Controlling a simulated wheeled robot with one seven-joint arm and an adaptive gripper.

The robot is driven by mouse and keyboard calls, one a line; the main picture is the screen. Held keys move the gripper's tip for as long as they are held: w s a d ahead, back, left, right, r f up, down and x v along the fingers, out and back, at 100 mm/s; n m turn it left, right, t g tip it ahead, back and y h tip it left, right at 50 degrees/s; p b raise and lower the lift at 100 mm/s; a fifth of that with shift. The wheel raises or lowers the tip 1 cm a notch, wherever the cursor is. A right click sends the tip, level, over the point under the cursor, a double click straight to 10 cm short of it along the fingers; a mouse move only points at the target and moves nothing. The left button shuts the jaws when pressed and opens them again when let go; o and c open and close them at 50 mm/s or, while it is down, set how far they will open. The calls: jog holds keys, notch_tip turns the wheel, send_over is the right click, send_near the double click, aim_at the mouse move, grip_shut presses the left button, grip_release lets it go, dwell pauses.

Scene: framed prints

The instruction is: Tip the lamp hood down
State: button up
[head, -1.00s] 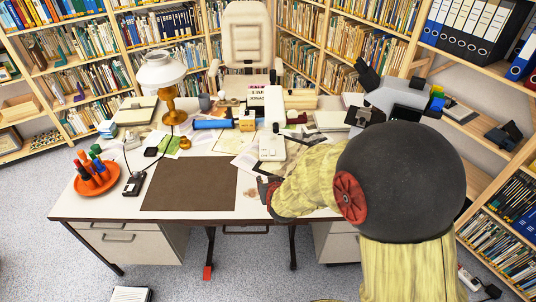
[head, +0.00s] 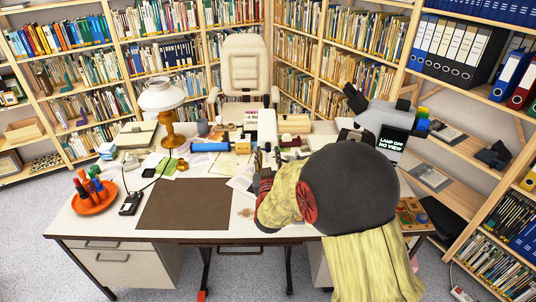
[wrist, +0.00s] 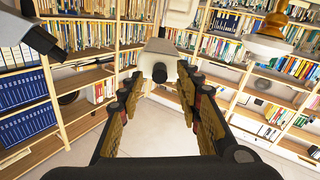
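A white upright piece (head: 266,124), which may be the lamp hood, stands on the desk just beyond my gripper (head: 264,165). A grey device (head: 380,118) at the desk's right has a dark screen reading "LAMP OFF NO VIEW". A brass lamp (head: 169,120) with a white shade (head: 161,95) stands at the left. My arm hides part of the desk.
The desk (head: 90,228) carries a brown mat (head: 185,205), an orange tray of pens (head: 93,203), a blue cylinder (head: 209,146) and papers. A cream chair (head: 245,65) stands behind. Bookshelves (head: 180,20) surround the desk.

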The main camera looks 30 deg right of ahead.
jog(key=shift+x, duration=0.85)
jog(key=shift+c, duration=1.4)
grip_shut()
